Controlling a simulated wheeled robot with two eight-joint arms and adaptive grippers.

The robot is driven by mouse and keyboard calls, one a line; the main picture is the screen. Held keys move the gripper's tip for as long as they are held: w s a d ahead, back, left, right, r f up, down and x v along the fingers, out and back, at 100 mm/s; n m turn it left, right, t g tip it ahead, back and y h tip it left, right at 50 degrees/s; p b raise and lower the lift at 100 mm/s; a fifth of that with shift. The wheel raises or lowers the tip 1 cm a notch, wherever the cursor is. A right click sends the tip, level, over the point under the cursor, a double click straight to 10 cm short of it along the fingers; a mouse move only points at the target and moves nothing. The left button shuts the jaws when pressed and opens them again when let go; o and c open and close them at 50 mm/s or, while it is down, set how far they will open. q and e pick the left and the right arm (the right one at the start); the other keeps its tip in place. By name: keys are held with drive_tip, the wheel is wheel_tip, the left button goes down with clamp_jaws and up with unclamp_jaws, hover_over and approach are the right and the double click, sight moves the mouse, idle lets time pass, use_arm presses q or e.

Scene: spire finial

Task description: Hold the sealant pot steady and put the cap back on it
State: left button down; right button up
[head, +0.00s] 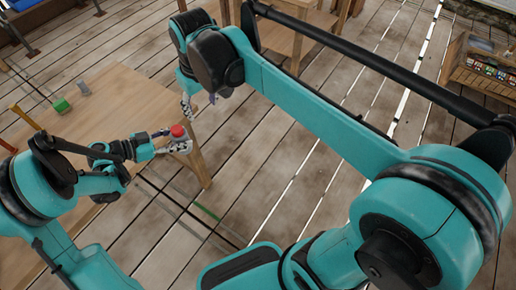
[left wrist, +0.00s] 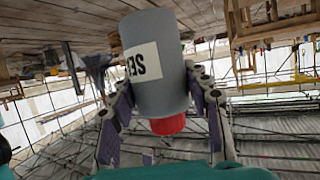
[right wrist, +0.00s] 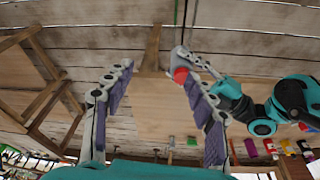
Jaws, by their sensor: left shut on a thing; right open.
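My left gripper (head: 174,147) is shut on the grey sealant pot (left wrist: 158,85), which carries a white label. The left wrist view shows the pot upside down between the two fingers. The red cap (head: 178,131) sits at the pot's top end; it also shows in the left wrist view (left wrist: 168,125). I cannot tell how tightly it is seated. My right gripper (head: 200,101) is open and empty, above the cap in the head view. In the right wrist view the red cap (right wrist: 180,75) shows beside one finger, not between the fingers.
A wooden table (head: 120,92) stands at the left, with a green block (head: 61,105) and a small grey thing (head: 84,88) on it. The pot is held near the table's right edge. A wooden crate (head: 482,72) stands far right.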

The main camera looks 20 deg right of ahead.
drive_tip(key=s+d+f+m+t, duration=0.2)
drive_tip(key=s+d+f, duration=0.2)
drive_tip(key=s, duration=0.3)
drive_tip(key=s+d+f+m+t, duration=0.2)
drive_tip(key=s+d+f, duration=0.3)
drive_tip(key=s+d, duration=0.1)
drive_tip(key=shift+s+f+t+h, duration=0.25)
drive_tip(key=shift+s+t+h, duration=0.05)
drive_tip(key=shift+s, duration=0.25)
